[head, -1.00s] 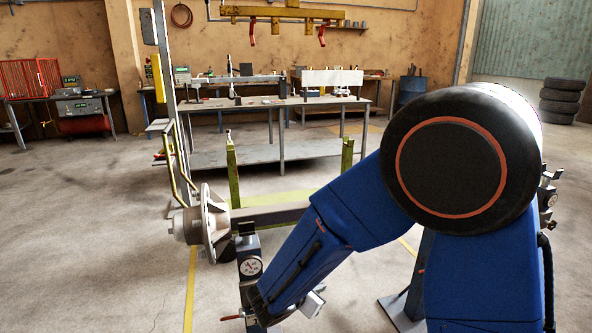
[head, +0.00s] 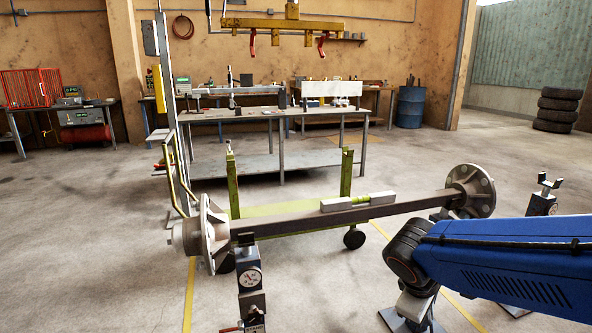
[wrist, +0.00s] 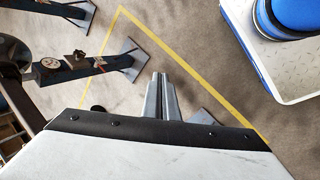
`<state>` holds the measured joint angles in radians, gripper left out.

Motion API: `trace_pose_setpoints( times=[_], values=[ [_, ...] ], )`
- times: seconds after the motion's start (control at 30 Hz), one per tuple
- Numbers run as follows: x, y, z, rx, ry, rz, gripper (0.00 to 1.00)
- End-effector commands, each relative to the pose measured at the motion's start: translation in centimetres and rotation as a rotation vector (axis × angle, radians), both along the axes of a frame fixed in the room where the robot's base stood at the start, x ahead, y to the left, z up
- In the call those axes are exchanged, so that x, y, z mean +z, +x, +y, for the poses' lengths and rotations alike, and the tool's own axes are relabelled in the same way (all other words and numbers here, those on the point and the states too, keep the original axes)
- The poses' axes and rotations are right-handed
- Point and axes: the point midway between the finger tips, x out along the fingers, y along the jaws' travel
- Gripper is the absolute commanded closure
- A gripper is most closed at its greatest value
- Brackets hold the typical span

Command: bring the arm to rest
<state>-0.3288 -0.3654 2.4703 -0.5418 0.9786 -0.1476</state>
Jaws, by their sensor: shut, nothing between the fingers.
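My arm shows in the head view as a blue link entering from the right, bent at a dark joint in front of the axle's right part. In the wrist view my gripper (wrist: 160,80) has its two grey fingers together, with nothing between them, above bare floor. I cannot clearly make out the fingers in the head view.
A trailer axle (head: 290,223) lies level across the middle, with a spirit level (head: 358,202) on its beam. A gauge stand (head: 249,275) is near its left end; another stand (head: 543,198) is at right. A workbench (head: 270,112) and stacked tyres (head: 557,110) are behind.

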Motion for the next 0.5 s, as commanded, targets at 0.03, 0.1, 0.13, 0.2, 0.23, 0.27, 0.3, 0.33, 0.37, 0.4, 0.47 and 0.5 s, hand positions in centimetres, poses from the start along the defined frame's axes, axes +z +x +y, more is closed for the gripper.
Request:
trace_pose_setpoints(
  times=[0.03, 0.1, 0.13, 0.2, 0.23, 0.27, 0.3, 0.33, 0.37, 0.4, 0.47, 0.5],
  values=[
    [0.5, -1.1, -0.5, -0.057, 0.046, -0.023, 1.00],
    [1.0, -2.4, -0.9, -0.133, 0.109, -0.051, 1.00],
    [1.2, -2.9, -1.0, -0.164, 0.136, -0.063, 1.00],
    [1.6, -4.2, -1.1, -0.236, 0.200, -0.091, 1.00],
    [1.8, -4.7, -1.2, -0.268, 0.227, -0.103, 1.00],
    [2.0, -5.3, -1.2, -0.299, 0.255, -0.116, 1.00],
    [2.3, -6.0, -1.2, -0.338, 0.292, -0.133, 1.00],
    [2.5, -6.4, -1.1, -0.368, 0.319, -0.147, 1.00],
    [2.7, -6.9, -1.1, -0.397, 0.346, -0.160, 1.00],
    [3.0, -7.5, -1.0, -0.435, 0.383, -0.179, 1.00],
    [3.3, -8.4, -0.8, -0.486, 0.435, -0.203, 1.00],
    [3.6, -8.9, -0.7, -0.517, 0.467, -0.220, 1.00]
  ],
)
